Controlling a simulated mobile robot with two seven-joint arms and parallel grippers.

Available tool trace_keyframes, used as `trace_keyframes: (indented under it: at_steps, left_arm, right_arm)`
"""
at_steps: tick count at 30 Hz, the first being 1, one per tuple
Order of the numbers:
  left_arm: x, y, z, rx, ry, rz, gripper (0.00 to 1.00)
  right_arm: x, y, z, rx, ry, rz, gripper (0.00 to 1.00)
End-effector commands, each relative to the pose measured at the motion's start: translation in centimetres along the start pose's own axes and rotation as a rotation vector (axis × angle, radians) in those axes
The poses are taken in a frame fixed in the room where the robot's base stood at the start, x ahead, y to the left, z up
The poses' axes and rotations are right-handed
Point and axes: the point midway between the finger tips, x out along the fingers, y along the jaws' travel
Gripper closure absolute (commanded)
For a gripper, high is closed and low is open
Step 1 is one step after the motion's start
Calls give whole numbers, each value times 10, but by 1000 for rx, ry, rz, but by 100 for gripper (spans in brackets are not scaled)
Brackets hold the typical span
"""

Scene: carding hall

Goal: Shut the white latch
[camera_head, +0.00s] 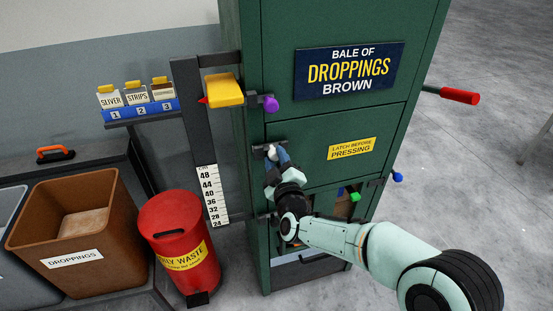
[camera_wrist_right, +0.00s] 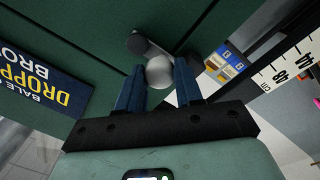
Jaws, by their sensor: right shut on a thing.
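The white latch (camera_head: 272,151) is on the front of the green press (camera_head: 330,115), near its left edge, below the purple knob. In the right wrist view its round white knob (camera_wrist_right: 159,71) sits between the blue fingers, at the end of a short dark arm (camera_wrist_right: 146,46). My right gripper (camera_head: 276,160) is shut on this knob; it also shows in the right wrist view (camera_wrist_right: 160,84). The fingers partly cover the latch in the head view, so its exact angle is hard to tell. My left gripper is not in view.
A purple knob (camera_head: 270,104) and yellow block (camera_head: 224,90) are above the latch. Green (camera_head: 355,197) and blue (camera_head: 397,176) knobs sit lower right, and a red handle (camera_head: 459,95) sticks out right. A red waste bin (camera_head: 170,225) and brown bin (camera_head: 110,205) stand left.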

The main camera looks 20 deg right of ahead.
Motion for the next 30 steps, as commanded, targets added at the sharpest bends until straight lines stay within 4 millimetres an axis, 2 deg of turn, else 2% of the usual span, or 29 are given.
trace_keyframes:
  at_steps: [10, 11, 13, 23, 26, 30]
  left_arm:
    - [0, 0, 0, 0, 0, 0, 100]
    - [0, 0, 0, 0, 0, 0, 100]
    - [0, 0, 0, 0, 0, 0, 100]
    - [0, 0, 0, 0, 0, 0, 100]
    - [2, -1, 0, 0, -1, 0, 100]
    - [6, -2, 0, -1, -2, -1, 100]
  right_arm:
    - [0, -1, 1, -9, 0, -2, 100]
    - [0, -1, 1, -9, 0, -2, 61]
    - [0, -1, 1, -9, 0, -2, 39]
    - [-2, 0, 0, -6, 0, -1, 39]
    - [-10, 0, 0, -5, 0, -1, 39]
    - [-34, 0, 0, -3, 1, -2, 39]
